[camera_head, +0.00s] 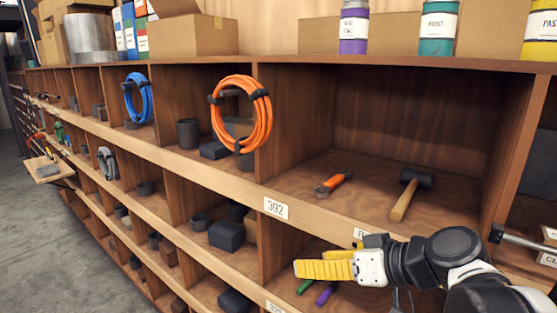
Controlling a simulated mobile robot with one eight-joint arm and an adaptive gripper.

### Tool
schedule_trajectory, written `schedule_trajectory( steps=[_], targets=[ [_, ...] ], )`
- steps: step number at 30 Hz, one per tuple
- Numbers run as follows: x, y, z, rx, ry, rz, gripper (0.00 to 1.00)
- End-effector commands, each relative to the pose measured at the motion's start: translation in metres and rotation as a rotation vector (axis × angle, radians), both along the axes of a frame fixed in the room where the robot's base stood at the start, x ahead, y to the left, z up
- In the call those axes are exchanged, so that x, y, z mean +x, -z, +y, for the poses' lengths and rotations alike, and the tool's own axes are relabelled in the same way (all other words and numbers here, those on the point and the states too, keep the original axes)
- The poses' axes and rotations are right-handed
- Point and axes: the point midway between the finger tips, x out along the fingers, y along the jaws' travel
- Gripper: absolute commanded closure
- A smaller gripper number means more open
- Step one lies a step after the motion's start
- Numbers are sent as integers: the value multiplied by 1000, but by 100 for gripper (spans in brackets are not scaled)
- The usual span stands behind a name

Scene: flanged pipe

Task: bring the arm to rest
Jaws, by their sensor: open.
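My gripper (325,264) shows at the lower right, with yellow ribbed fingers pointing left. It is open and nothing shows between its fingers. My arm comes in from the lower right corner. The gripper is in front of the wooden shelf unit (236,195), below and right of the 392 label. It covers part of a lower compartment. Whether it touches the shelf edge I cannot tell.
Behind and above the gripper, a compartment holds a mallet (411,193) and an orange-handled tool (333,183). Green and purple items (326,293) lie below the gripper. An orange cable coil (263,120) hangs to the left. A rod (527,243) sticks out at the right. Open floor (45,235) lies far left.

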Motion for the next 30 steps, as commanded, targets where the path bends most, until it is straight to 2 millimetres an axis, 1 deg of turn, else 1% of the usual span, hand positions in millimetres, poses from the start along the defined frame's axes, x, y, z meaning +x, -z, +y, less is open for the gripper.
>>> schedule_trajectory(
  steps=[1, 2, 3, 5, 6, 8, 9, 12, 15, 18, 21, 30],
  targets=[
    [-13, 51, -3, -36, 30, 49, 44],
    [-20, 71, -6, -60, 54, 82, 44],
    [-29, 96, -12, -91, 90, 120, 44],
    [-43, 133, -21, -138, 146, 172, 44],
    [-52, 156, -28, -169, 186, 203, 44],
    [-64, 191, -40, -216, 249, 238, 44],
    [-72, 213, -49, -245, 292, 259, 44],
    [-89, 260, -71, -311, 399, 288, 44],
    [-101, 294, -90, -360, 490, 297, 44],
    [-108, 313, -104, -391, 556, 295, 44],
    [-112, 321, -112, -407, 594, 291, 44],
    [-113, 319, -115, -413, 608, 288, 44]
  ],
)
